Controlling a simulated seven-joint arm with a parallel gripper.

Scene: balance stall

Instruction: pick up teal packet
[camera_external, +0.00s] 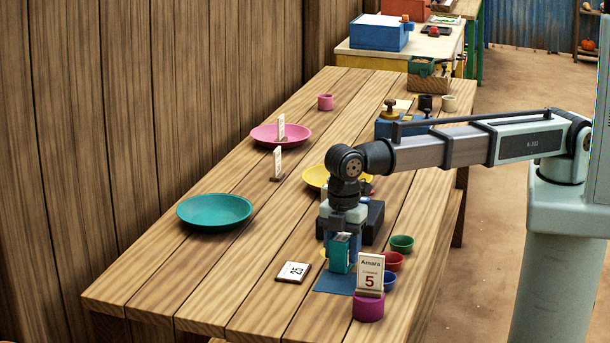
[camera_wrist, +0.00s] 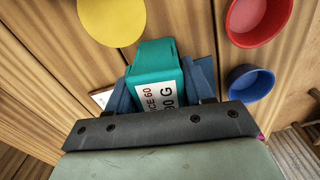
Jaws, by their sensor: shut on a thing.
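The teal packet (camera_external: 340,254) is upright between the fingers of my gripper (camera_external: 343,240), above or on a flat blue mat (camera_external: 333,282) near the table's front right. In the wrist view the teal packet (camera_wrist: 152,68) shows its top and a white label with "90 G" and part of "60". My gripper (camera_wrist: 160,95) is shut on it, with the fingers at its sides. I cannot tell whether its bottom touches the mat.
Green (camera_external: 401,244), red (camera_external: 390,262) and blue (camera_external: 388,281) cups stand to the right. A card reading "Amara 5" (camera_external: 369,274) stands by a magenta cup (camera_external: 368,307). A "25" tile (camera_external: 293,272) lies left. Teal (camera_external: 214,212) and pink (camera_external: 280,136) plates are farther left.

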